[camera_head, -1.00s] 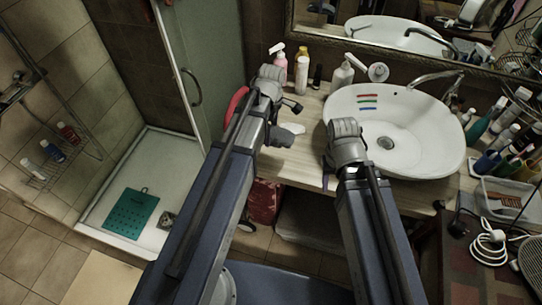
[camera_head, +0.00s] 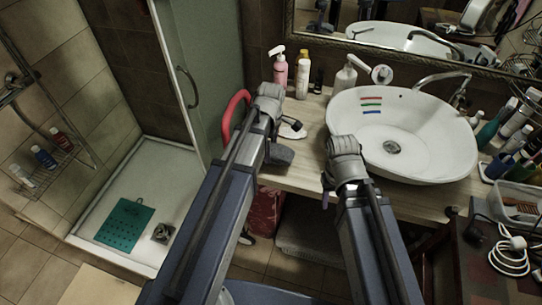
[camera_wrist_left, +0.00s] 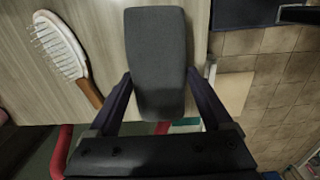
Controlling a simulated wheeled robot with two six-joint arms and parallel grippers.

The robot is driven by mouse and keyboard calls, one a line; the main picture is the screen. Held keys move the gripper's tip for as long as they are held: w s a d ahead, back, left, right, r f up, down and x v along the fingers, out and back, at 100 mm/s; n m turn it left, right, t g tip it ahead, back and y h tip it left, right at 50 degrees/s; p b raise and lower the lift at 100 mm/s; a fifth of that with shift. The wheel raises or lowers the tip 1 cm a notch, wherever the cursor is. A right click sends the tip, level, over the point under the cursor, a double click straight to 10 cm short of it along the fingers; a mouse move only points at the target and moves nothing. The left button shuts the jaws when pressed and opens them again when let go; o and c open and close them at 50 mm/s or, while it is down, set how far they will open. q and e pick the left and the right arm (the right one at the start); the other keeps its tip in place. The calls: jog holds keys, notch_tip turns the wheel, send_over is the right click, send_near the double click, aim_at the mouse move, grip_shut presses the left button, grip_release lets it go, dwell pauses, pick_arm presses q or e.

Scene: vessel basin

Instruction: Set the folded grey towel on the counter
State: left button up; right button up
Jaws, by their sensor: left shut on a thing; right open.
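The folded grey towel (camera_wrist_left: 158,50) is a dark grey padded block, gripped between the two fingers of my left gripper (camera_wrist_left: 160,78). In the head view the towel (camera_head: 278,155) shows beside my left gripper (camera_head: 272,118), near the front edge of the wooden counter (camera_head: 302,174). In the left wrist view counter wood (camera_wrist_left: 105,20) lies to its left. I cannot tell whether the towel touches the counter. My right gripper (camera_head: 335,175) is open at the counter's front edge, left of the basin; its fingers are mostly hidden.
A white hairbrush (camera_wrist_left: 60,45) lies on the counter beside the towel; a red ring-shaped thing (camera_head: 232,112) is left of my left gripper. Bottles (camera_head: 280,70) stand at the back. The white basin (camera_head: 425,160) fills the right. Counter between brush and basin looks clear.

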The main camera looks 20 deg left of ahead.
pick_arm(q)
jog(key=shift+f+b, duration=1.05)
jog(key=shift+f, duration=0.4)
jog(key=shift+f, duration=0.15)
jog(key=shift+f, duration=0.15)
jog(key=o, duration=1.3)
jog(key=shift+r, duration=0.25)
notch_tip(320, 180, up, 12)
jog(key=p, duration=1.2)
jog(key=shift+r, duration=0.1)
